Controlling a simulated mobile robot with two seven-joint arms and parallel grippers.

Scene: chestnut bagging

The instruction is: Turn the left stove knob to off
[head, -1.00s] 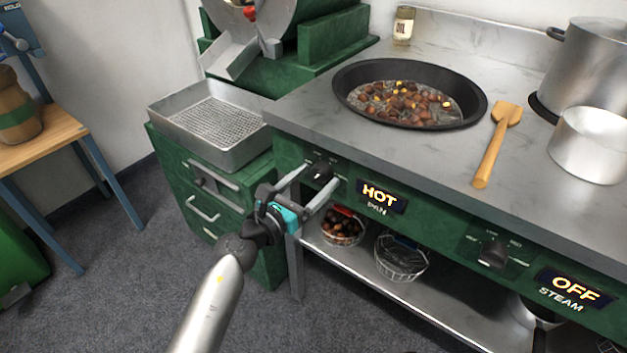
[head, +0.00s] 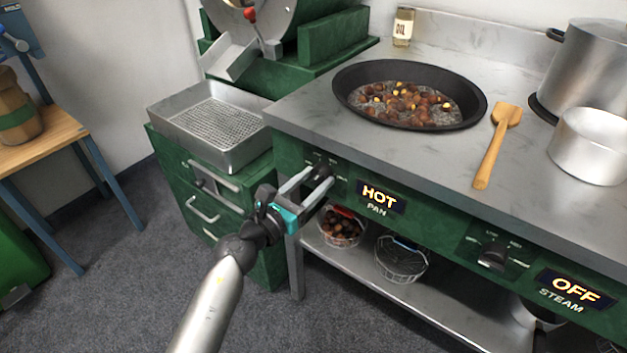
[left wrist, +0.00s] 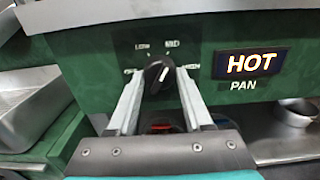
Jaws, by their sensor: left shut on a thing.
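The left stove knob (head: 321,171) is black and sits on the green stove front, left of a lit display (head: 381,197) reading HOT above the word PAN. In the left wrist view the knob (left wrist: 158,75) carries a white pointer line tilted toward the upper right, among the marks around it. My left gripper (head: 311,180) is shut on this knob, with one finger on each side of it, as the left wrist view also shows (left wrist: 158,90). My right gripper is not in view.
A black pan (head: 345,98) of chestnuts stands on the stove top, with a wooden spatula (head: 494,148) to its right. A second knob (head: 494,254) is beside a display reading OFF, STEAM (head: 575,287). Wire baskets (head: 402,262) stand on the shelf below.

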